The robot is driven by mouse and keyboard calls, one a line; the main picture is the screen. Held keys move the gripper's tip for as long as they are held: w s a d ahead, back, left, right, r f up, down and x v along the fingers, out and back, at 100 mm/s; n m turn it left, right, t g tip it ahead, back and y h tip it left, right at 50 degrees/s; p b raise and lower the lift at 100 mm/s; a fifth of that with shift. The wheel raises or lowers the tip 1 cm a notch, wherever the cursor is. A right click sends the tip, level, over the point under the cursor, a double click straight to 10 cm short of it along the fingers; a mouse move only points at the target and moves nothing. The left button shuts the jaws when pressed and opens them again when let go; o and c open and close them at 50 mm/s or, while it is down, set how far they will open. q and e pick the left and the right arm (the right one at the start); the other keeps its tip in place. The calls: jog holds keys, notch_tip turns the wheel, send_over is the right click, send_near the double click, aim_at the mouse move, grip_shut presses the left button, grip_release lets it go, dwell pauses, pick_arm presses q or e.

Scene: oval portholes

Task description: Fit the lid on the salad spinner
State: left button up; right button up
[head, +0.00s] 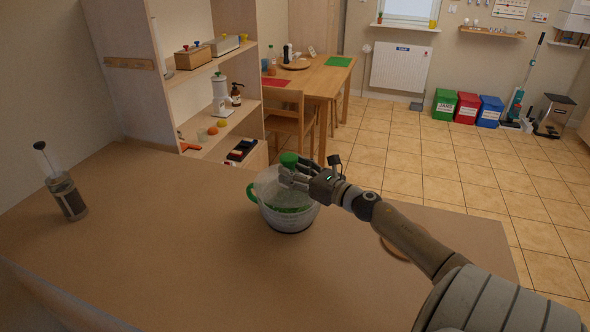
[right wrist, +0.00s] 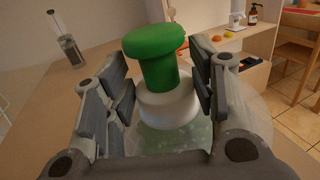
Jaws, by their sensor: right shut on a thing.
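The salad spinner bowl (head: 290,221) stands on the brown counter, clear, with green contents and a green handle (head: 252,192) on its left. The clear lid (head: 266,181) is over the bowl's top; I cannot tell whether its rim is seated or slightly raised. Its green knob (head: 289,159) stands up on a white collar, and the knob also shows large in the right wrist view (right wrist: 157,55). My right gripper (head: 288,178) reaches in from the right and is shut on the lid at the knob and collar, hiding part of the lid. My left gripper is not in view.
A plunger jar (head: 67,196) stands at the counter's left. A round wooden item (head: 398,247) lies on the right, partly behind my arm. The counter (head: 170,255) is clear between jar and bowl. Shelves (head: 205,145) stand behind the counter.

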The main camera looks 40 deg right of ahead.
jog(key=shift+s, duration=0.1)
pick_arm(q)
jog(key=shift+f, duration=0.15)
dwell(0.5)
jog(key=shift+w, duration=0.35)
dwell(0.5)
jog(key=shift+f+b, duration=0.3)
jog(key=shift+b, duration=0.15)
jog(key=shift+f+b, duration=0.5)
pick_arm(e)
jog(key=shift+f, duration=0.55)
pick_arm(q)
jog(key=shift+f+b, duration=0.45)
pick_arm(e)
jog(key=shift+f, duration=0.35)
